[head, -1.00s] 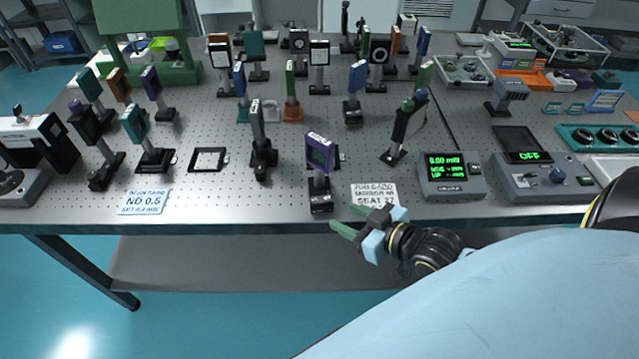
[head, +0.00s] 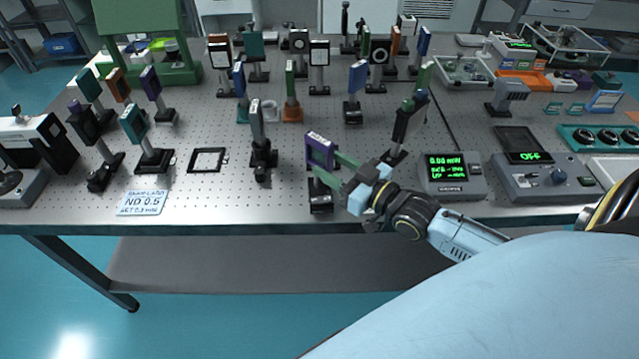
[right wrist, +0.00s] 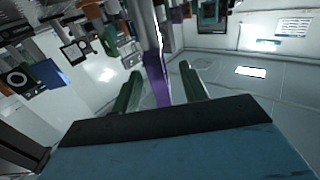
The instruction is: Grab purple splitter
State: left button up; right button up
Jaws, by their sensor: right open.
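The purple splitter (head: 321,152) is a square purple frame on a dark post and base near the front edge of the table. My right gripper (head: 334,169) reaches in from the right with its green fingers open around the splitter's frame. In the right wrist view, the purple splitter (right wrist: 157,80) stands edge-on between the two open fingers, with a gap visible on each side. The fingers partly hide its lower part and post in the head view. A second purple-framed optic (head: 150,83) stands at the back left. My left gripper is not in view.
The perforated optical table (head: 225,207) holds several mounted optics. A dark mount (head: 257,140) stands left of the splitter, a tilted dark mount (head: 405,125) behind my right gripper. A power meter (head: 451,176) sits to the right. A label card (head: 143,203) lies front left.

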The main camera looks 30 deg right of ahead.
aim_at(314, 155)
jog(key=shift+f+x, duration=0.1)
jog(key=shift+x, duration=1.3)
jog(key=shift+f+x, duration=0.15)
jog(key=shift+x, duration=1.3)
jog(key=shift+d, duration=0.1)
grip_shut()
jog(key=shift+r, duration=0.1)
